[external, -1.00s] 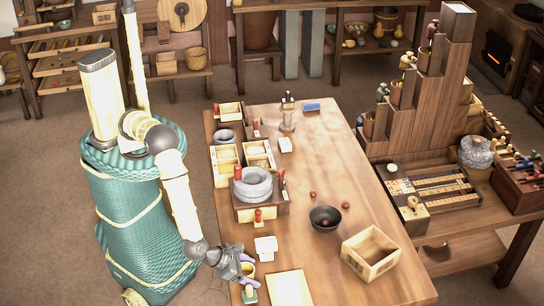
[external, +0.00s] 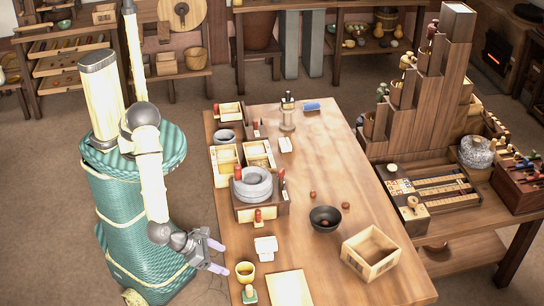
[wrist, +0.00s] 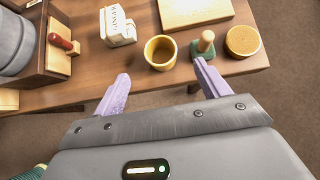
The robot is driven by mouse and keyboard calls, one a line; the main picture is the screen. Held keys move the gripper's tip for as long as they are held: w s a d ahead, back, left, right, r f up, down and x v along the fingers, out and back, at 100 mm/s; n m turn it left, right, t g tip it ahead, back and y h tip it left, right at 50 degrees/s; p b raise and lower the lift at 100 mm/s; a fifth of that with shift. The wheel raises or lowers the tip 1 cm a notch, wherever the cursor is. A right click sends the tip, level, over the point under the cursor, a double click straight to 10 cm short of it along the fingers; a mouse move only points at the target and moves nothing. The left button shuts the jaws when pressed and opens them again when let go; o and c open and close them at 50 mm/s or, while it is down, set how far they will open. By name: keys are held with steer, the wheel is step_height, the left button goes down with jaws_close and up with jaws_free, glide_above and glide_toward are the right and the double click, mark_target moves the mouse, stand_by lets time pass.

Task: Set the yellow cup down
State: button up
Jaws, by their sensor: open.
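The yellow cup (external: 245,272) stands upright on the wooden table (external: 300,240) near its left edge. It also shows in the wrist view (wrist: 160,52), with its open top up and nothing visible in it. My gripper (external: 220,257) is open and empty, just left of the cup and apart from it. In the wrist view its two lilac fingers (wrist: 158,85) are spread wide, with the cup beyond the gap between their tips.
A green-based stamp-like piece (external: 249,294) stands close by the cup. A white block (external: 265,248), a pale board (external: 289,288) and a round wooden lid (wrist: 242,41) are near. A dark bowl (external: 325,218) and an open wooden box (external: 370,253) stand further right.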

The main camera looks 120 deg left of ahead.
steer(key=shift+w, duration=0.1)
stand_by(0.4)
steer(key=a+r+m+t+h, duration=0.3)
steer(key=a+r+m+h, duration=0.45)
steer(key=m, duration=1.45)
steer(key=s+a+m+g, duration=0.3)
steer(key=s+a+m, duration=0.3)
steer(key=s+m, duration=0.5)
steer(key=s+a+m+g, duration=0.4)
steer(key=s+a+m, duration=0.3)
steer(key=s+m, duration=0.5)
steer(key=s+r+y, duration=0.1)
steer(key=s, duration=0.2)
steer(key=shift+a, duration=0.15)
steer(key=shift+s, duration=0.1)
